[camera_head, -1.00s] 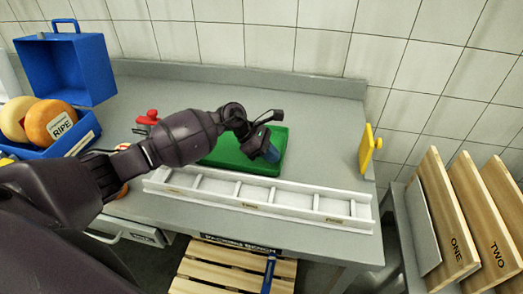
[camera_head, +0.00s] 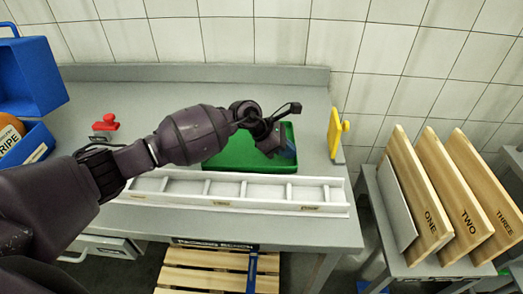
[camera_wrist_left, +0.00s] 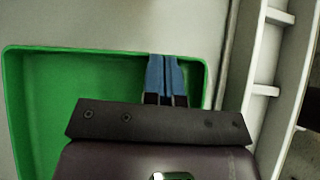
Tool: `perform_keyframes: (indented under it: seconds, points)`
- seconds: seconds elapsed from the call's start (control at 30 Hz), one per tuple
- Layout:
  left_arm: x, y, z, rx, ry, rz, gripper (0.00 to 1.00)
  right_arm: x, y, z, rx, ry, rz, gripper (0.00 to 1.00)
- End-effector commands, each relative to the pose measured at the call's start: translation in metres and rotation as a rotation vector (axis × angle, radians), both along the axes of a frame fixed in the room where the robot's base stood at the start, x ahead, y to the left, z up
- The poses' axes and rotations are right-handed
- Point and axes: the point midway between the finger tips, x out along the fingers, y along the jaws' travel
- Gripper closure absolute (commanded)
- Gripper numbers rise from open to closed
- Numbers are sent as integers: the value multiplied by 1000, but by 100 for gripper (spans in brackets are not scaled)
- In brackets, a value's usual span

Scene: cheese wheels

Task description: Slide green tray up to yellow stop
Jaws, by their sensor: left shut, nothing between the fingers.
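The green tray (camera_head: 235,158) lies flat on the grey bench, partly hidden behind my left arm in the head view. The yellow stop (camera_head: 335,135) stands upright at the bench's right end, with a gap between it and the tray's right side. My left gripper (camera_head: 287,150) is shut and empty, at the right end of the tray. In the left wrist view its blue fingertips (camera_wrist_left: 162,72) are at the tray's upper wall, near a corner of the green tray (camera_wrist_left: 45,110). Whether they press on the wall I cannot tell. My right gripper is not in view.
A white divided rack (camera_head: 235,190) runs along the bench's front, close to the tray. A red-handled object (camera_head: 105,123) and a blue crate (camera_head: 35,145) are at the left. Boards (camera_head: 422,205) stand right of the bench. Bench between tray and stop is clear.

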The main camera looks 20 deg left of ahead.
Motion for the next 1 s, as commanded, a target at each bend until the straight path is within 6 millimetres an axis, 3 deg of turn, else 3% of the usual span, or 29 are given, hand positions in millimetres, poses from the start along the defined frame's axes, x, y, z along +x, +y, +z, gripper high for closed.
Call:
perform_keyframes:
  seconds: [0.1,0.3,0.73,1.0]
  points:
    - [6,-29,-5,2,5,-4,100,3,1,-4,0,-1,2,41]
    - [11,-52,-4,4,5,-1,100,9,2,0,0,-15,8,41]
    - [11,-53,-4,5,6,-1,100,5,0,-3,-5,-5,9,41]
    - [14,-39,-3,4,3,-1,100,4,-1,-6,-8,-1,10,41]
